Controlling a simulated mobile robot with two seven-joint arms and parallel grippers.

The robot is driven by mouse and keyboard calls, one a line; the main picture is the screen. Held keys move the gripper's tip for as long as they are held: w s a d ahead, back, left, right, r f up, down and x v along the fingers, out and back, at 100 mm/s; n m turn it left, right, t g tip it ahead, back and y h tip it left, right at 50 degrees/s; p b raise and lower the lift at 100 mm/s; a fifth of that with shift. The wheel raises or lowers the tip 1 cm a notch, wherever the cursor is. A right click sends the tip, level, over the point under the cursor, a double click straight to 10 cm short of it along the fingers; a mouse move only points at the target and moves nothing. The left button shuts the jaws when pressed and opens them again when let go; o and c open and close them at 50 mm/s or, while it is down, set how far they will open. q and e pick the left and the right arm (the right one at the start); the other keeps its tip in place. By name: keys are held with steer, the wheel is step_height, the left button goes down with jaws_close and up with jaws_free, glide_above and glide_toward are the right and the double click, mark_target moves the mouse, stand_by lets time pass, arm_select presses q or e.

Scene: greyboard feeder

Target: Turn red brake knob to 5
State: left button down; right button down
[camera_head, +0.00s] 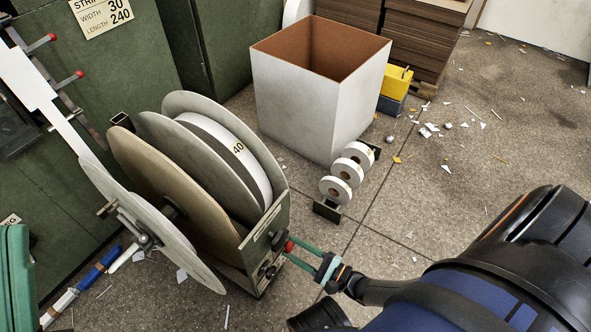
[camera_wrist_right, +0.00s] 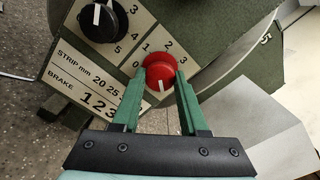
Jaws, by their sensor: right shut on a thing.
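The red brake knob (camera_wrist_right: 160,72) sits on the pale panel in the right wrist view, with 0, 1, 2 and 3 readable around it. Its white mark points down in that view, toward my gripper; no number shows at the mark. Any higher numbers are hidden by the right-hand finger. The green fingers of my right gripper (camera_wrist_right: 161,82) are shut on the knob, one on each side. In the head view the knob (camera_head: 289,246) is a small red spot at my right gripper's tips (camera_head: 296,252). My left gripper is not recognisable.
A black knob (camera_wrist_right: 103,19) with its own scale is beside the red one. The feeder's large discs (camera_head: 150,190) rise left of my right gripper. A white box (camera_head: 310,110) and small rolls (camera_head: 346,172) stand behind.

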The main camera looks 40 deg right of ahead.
steer(key=shift+s, duration=0.1)
steer(key=shift+c, duration=2.2)
jaws_free()
steer(key=v, duration=1.2)
steer(key=shift+s, duration=0.2)
